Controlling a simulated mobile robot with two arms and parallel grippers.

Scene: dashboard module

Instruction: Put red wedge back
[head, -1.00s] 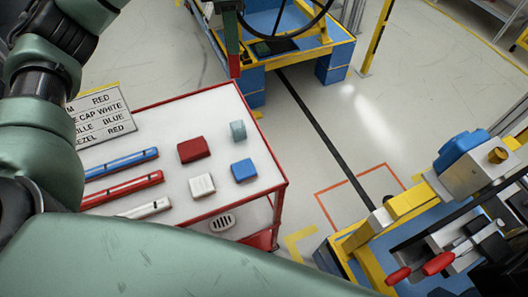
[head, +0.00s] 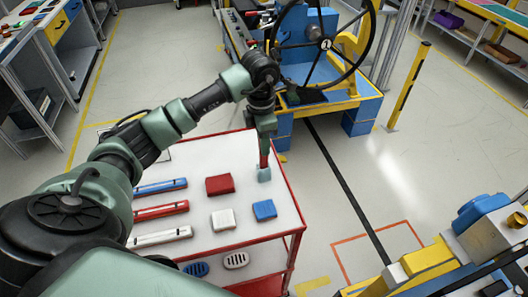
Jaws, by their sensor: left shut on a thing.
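My left gripper (head: 265,126) points down over the right part of the white-topped cart (head: 284,207). It is shut on the red wedge (head: 264,154), a narrow red piece that hangs upright below the fingers. The wedge's lower end meets the top of a small pale teal block (head: 264,174) on the cart. I cannot tell whether it is inside the block or only over it. My right gripper is not in view.
A red block (head: 220,184), white block (head: 222,219) and blue block (head: 264,210) lie near the teal block. Blue (head: 160,187), red (head: 160,211) and white (head: 160,237) bars lie left. A steering-wheel stand (head: 335,95) is behind.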

